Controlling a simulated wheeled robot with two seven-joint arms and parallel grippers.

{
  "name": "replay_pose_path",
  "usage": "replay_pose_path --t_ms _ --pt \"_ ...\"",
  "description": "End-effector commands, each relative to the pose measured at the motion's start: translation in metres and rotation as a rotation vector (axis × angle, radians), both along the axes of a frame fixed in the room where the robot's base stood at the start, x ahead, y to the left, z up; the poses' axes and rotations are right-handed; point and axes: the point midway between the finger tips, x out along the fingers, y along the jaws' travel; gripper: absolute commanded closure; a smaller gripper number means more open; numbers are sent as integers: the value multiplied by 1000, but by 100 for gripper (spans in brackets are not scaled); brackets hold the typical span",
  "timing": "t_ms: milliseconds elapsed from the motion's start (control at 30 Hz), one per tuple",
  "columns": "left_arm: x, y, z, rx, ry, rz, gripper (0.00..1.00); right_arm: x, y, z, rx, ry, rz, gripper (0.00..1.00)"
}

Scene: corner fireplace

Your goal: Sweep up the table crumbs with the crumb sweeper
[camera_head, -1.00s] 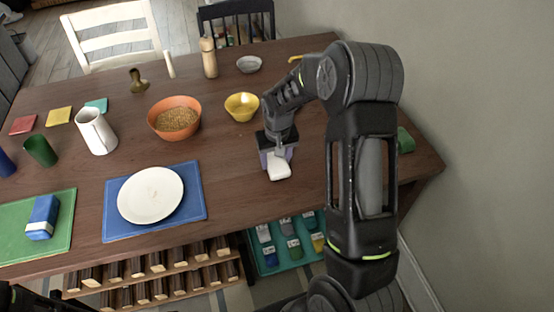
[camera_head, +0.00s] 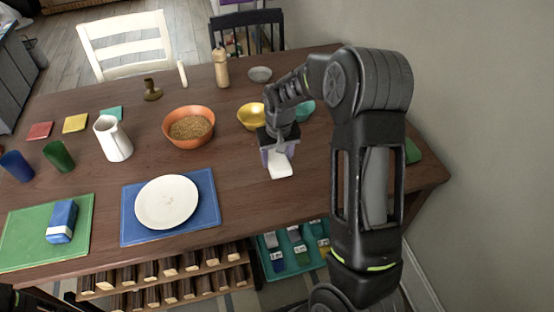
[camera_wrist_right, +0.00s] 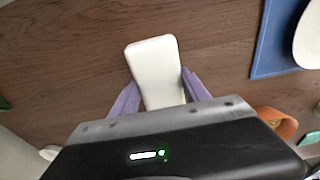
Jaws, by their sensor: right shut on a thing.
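My right gripper (camera_head: 279,157) is shut on a white, block-shaped thing with rounded corners, which I take to be the crumb sweeper (camera_head: 281,170). In the right wrist view the sweeper (camera_wrist_right: 156,70) sits between the two purple fingers of the gripper (camera_wrist_right: 158,92). It is over the bare wood of the table (camera_head: 248,205), in front of the yellow bowl and right of the white plate. I cannot tell whether it touches the wood. I cannot make out any crumbs. My left gripper is not in view.
A yellow bowl (camera_head: 251,117) and a filled orange bowl (camera_head: 189,127) stand close behind and left. A white plate (camera_head: 167,203) lies on a blue placemat (camera_head: 213,208). Wood in front of the sweeper is clear.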

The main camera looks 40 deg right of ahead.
Motion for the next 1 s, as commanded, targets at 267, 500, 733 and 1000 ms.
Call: replay_pose_path --t_ms 267,500,733,1000 --pt "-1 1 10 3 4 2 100 2 -1 18 0 -1 0 78" --pt "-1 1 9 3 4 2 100 2 -1 18 0 -1 0 78" --pt "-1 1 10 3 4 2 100 1 -1 18 0 -1 0 78" --pt "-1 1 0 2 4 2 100 4 -2 14 -1 -3 -2 78"
